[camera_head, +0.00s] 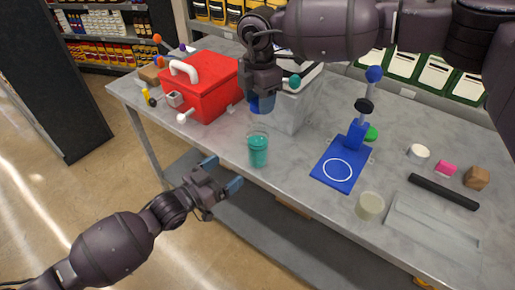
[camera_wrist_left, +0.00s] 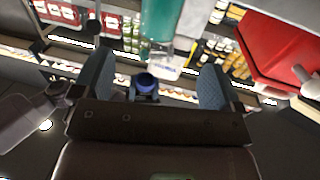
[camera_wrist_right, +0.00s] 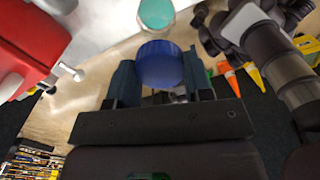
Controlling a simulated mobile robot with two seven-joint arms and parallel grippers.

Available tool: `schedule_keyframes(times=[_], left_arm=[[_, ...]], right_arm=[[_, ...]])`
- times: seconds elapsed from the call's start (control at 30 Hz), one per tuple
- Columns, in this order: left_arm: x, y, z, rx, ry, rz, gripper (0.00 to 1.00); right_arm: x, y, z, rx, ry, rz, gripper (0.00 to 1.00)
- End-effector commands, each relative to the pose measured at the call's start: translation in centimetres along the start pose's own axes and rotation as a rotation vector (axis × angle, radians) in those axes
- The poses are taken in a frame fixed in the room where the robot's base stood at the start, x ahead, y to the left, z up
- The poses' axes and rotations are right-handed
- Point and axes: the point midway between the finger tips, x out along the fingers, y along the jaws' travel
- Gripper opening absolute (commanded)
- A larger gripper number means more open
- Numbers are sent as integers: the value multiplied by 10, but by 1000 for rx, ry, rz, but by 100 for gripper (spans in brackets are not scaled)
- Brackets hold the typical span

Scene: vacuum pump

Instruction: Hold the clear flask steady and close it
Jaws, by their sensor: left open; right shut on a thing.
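The clear flask (camera_head: 258,150) with teal liquid stands upright near the front edge of the table. It also shows in the left wrist view (camera_wrist_left: 157,30), ahead of the fingers, and in the right wrist view (camera_wrist_right: 156,14). My left gripper (camera_head: 222,173) is open and empty, in front of the table edge and short of the flask. My right gripper (camera_head: 262,92) is shut on a blue lid (camera_head: 262,104), also clear in the right wrist view (camera_wrist_right: 160,65).
A red toolbox (camera_head: 203,85) stands at the left and a grey box (camera_head: 292,103) behind the flask. A blue stand (camera_head: 342,163) with a white ring is to the right. A cream jar (camera_head: 370,206) and black bar (camera_head: 443,192) lie further right.

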Motion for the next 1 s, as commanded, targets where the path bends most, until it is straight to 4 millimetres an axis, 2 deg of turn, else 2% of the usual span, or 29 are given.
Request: schedule_keyframes(times=[0.2,0.67,0.83,1.0], left_arm=[[4,-2,-6,6,5,19,92],[7,-2,-6,7,7,21,92],[24,-2,-7,6,8,21,92],[51,-1,-8,7,9,21,92]], right_arm=[[-7,7,-1,149,0,0,25],[-7,7,-2,162,0,-1,25],[-7,7,-2,162,0,-1,25],[-7,7,-2,161,0,-1,25]])
